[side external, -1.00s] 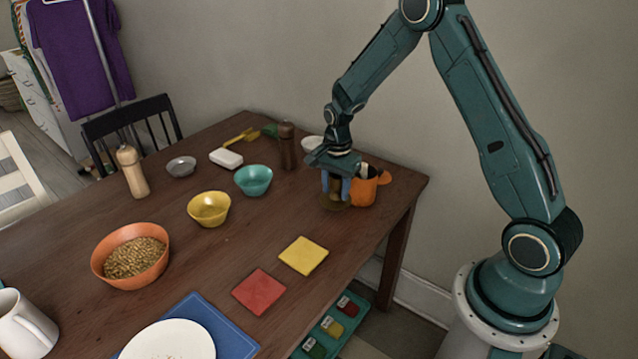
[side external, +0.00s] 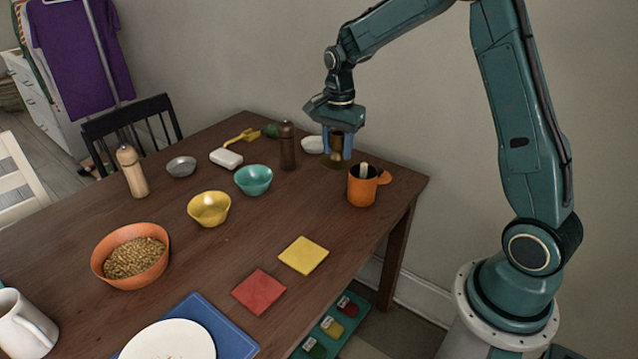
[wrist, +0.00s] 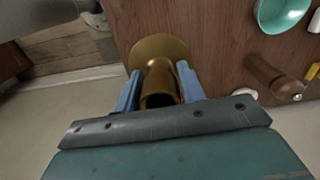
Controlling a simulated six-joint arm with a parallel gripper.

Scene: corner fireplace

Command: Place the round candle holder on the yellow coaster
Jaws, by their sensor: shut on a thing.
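The brass round candle holder (side external: 337,162) is between the blue fingers of my gripper (side external: 338,148), which is shut on it. In the wrist view my gripper (wrist: 160,92) has a finger on each side of the holder's hollow stem, and its wide round base (wrist: 158,47) shows beyond them. The holder looks upright and appears to be above the table's back right part, behind the orange mug. The yellow coaster (side external: 303,255) lies flat and bare near the table's front right edge, well away from my gripper.
The orange mug (side external: 362,188) with a pale item inside stands near the right corner. A dark pepper mill (side external: 287,146) and a white bowl (side external: 313,145) are left of my gripper. A red square (side external: 259,292) lies beside the coaster. The wood between mug and coaster is clear.

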